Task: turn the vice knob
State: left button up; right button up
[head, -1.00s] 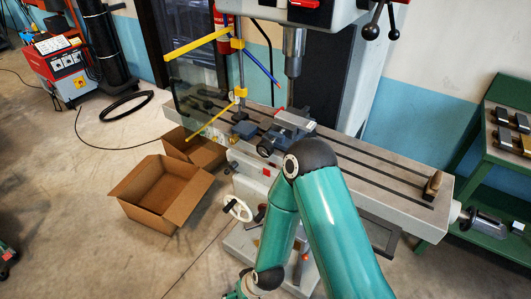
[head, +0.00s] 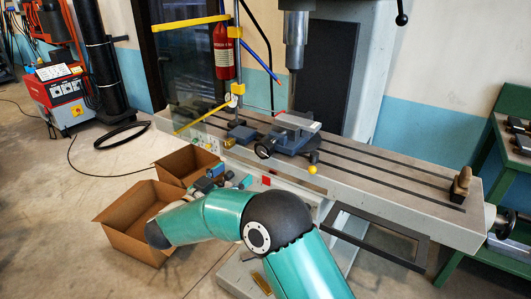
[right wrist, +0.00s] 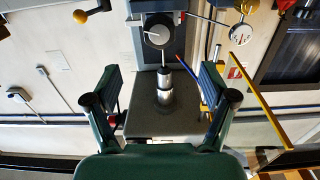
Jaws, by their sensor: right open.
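The grey vice (head: 292,130) sits on the slotted machine table (head: 390,175). Its round dark-rimmed knob (head: 263,149) faces the front left. In the right wrist view, the image is upside down and the knob (right wrist: 158,36) shows face-on near the top centre. My right gripper (head: 230,177) is in front of the table, below and left of the knob, apart from it. In the right wrist view, its two fingers (right wrist: 158,80) are spread wide and empty, with the knob beyond the tips and between them sideways. My left gripper is not in view.
The metal spindle (head: 296,30) hangs above the vice. A clear guard with yellow bars (head: 190,22) and a dial gauge (right wrist: 240,32) stand beside it. Two open cardboard boxes (head: 125,215) are on the floor at left. A wooden-handled block (head: 461,184) sits at the table's right end.

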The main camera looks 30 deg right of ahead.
aim_at(261, 151)
jog(key=p+x, duration=0.1)
jog(key=x, duration=1.3)
jog(key=shift+w+d+p, duration=0.15)
jog(key=shift+p, duration=0.2)
jog(key=shift+c, duration=0.3)
jog(key=c, duration=1.1)
jog(key=shift+r, duration=0.1)
